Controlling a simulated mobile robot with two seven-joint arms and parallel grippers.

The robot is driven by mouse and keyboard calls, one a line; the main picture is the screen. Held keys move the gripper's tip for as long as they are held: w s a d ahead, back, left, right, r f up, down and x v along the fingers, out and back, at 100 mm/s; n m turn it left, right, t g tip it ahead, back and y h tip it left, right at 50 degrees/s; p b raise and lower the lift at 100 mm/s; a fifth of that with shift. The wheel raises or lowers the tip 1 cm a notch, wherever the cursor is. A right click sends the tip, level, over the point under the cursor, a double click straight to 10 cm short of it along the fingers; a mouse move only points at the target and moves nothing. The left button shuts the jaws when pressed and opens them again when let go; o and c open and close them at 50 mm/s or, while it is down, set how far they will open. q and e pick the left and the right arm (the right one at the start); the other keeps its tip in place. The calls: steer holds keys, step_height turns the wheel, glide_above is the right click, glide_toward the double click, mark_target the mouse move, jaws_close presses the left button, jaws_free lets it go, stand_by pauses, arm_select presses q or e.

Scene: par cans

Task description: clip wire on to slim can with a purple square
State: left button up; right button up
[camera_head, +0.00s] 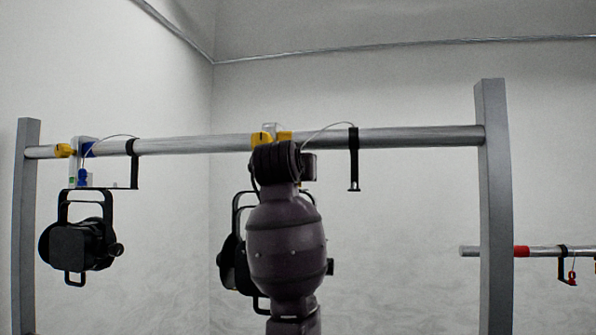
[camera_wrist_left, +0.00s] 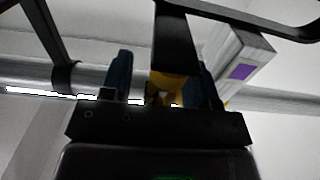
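The middle can lamp (camera_head: 232,262) hangs under the long bar, largely hidden behind my arm. In the left wrist view a white box with a purple square (camera_wrist_left: 240,72) is close, right of the fingers. My left gripper (camera_wrist_left: 163,85) is up at the bar with its two dark blue fingers apart. A yellow piece (camera_wrist_left: 172,88) and a black strip (camera_wrist_left: 178,45) show in the gap between them; I cannot tell whether they are touched. A thin white wire (camera_head: 328,125) arcs from beside my wrist to a black strap (camera_head: 353,160) on the bar. My right gripper is out of view.
The silver bar (camera_head: 420,136) runs between two grey posts (camera_head: 494,200). Another black can lamp (camera_head: 78,246) hangs at left with its own clamp and wire. A lower bar with a red band (camera_head: 521,251) is at right.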

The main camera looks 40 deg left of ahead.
arm_select(q)
steer(key=b+v, duration=0.2)
steer(key=v, duration=0.8)
steer(key=shift+s+d, duration=0.2)
steer(key=shift+s, duration=0.15)
